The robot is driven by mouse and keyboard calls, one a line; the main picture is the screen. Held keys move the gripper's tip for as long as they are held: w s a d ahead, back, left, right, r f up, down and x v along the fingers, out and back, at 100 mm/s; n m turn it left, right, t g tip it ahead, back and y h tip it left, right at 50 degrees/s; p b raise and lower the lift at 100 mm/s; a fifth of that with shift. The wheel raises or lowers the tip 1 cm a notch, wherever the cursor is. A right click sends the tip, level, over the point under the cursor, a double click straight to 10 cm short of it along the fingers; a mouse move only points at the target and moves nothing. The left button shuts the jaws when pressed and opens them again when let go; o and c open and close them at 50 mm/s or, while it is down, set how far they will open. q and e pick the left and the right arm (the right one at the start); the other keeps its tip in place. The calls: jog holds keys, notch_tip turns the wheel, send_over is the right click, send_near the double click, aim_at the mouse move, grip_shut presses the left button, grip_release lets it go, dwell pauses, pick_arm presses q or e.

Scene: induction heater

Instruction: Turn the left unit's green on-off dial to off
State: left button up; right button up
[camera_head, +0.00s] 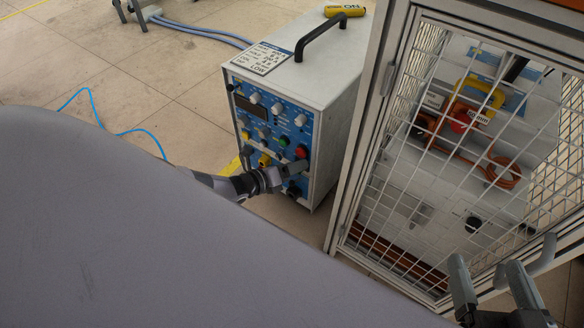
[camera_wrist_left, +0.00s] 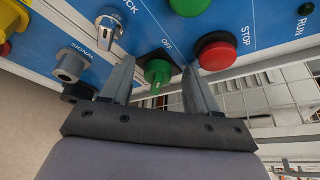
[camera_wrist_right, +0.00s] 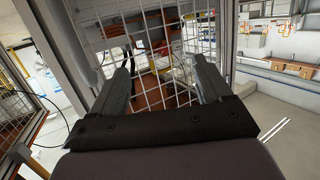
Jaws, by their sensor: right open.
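The left unit (camera_head: 325,75) is a white box with a blue control panel. Its green on-off dial (camera_wrist_left: 157,74), marked OFF beside it, shows in the left wrist view. My left gripper (camera_head: 290,170) is open at the lower panel, with one finger on each side of the dial; whether either touches it I cannot tell. In the head view the gripper hides the dial. A red STOP button (camera_wrist_left: 215,50) sits right of the dial. My right gripper (camera_head: 487,266) is open and empty in front of a mesh door.
A silver key switch (camera_wrist_left: 109,24) and a grey SIGNAL socket (camera_wrist_left: 71,65) lie left of the dial. The white mesh door (camera_head: 400,150) stands right of the unit. A blue cable (camera_head: 135,131) lies on the tiled floor, which is open at the left.

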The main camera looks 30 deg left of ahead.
pick_arm(q)
jog(key=shift+s, duration=0.15)
pick_arm(e)
jog(key=shift+r, duration=0.1)
pick_arm(q)
jog(key=shift+s+a+r+p, duration=0.1)
jog(key=shift+s+a+p, duration=0.05)
jog(key=shift+s+p, duration=0.2)
jog(key=p+v, duration=0.3)
jog(key=v, duration=0.3)
pick_arm(e)
jog(key=shift+w+a+f+m+g+y, duration=0.2)
jog(key=shift+a+m+g, duration=0.1)
jog(key=shift+a+g, duration=0.2)
jog(key=shift+w+a+f+m+g+y, duration=0.15)
jog(key=shift+a+m+g, duration=0.2)
jog(key=shift+a, duration=0.2)
pick_arm(q)
jog(key=shift+s, duration=0.15)
pick_arm(e)
jog(key=shift+s+r, duration=0.1)
jog(key=shift+r, duration=0.05)
